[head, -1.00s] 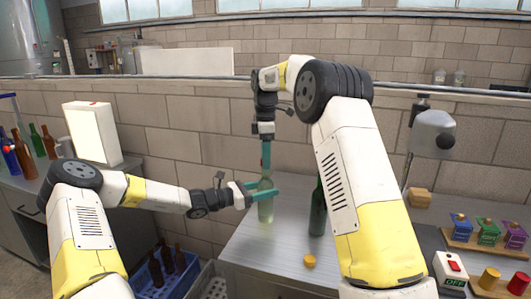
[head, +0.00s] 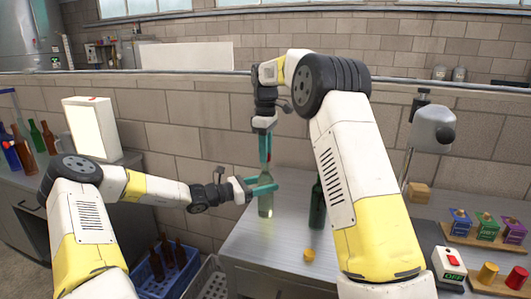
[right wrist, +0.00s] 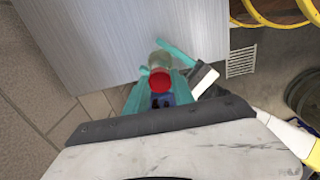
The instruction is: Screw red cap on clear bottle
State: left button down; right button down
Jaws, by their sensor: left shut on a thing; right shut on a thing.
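The clear bottle (head: 265,206) stands upright on the grey metal table near its left edge. My left gripper (head: 264,186) is shut around its upper part from the left side. My right gripper (head: 265,150) points straight down above the bottle, its fingers shut. In the right wrist view the red cap (right wrist: 160,82) lies between the fingers of my right gripper (right wrist: 160,92), in line with the clear bottle (right wrist: 160,61) beyond it. The cap is mostly hidden by the fingers in the head view. I cannot tell whether its thread is engaged.
A dark green bottle (head: 317,205) stands close on the right, by my right arm. A yellow cap (head: 309,255) lies near the table front. A blue crate (head: 152,287) with brown bottles is below left. A switch box (head: 449,266) and coloured blocks are at the right.

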jog(key=m, duration=0.4)
jog(key=shift+m, duration=0.4)
jog(key=m, duration=0.4)
jog(key=shift+m, duration=0.3)
jog(key=m, duration=0.7)
jog(key=shift+m, duration=0.4)
jog(key=c, duration=1.1)
grip_release()
jog(key=shift+r, duration=2.2)
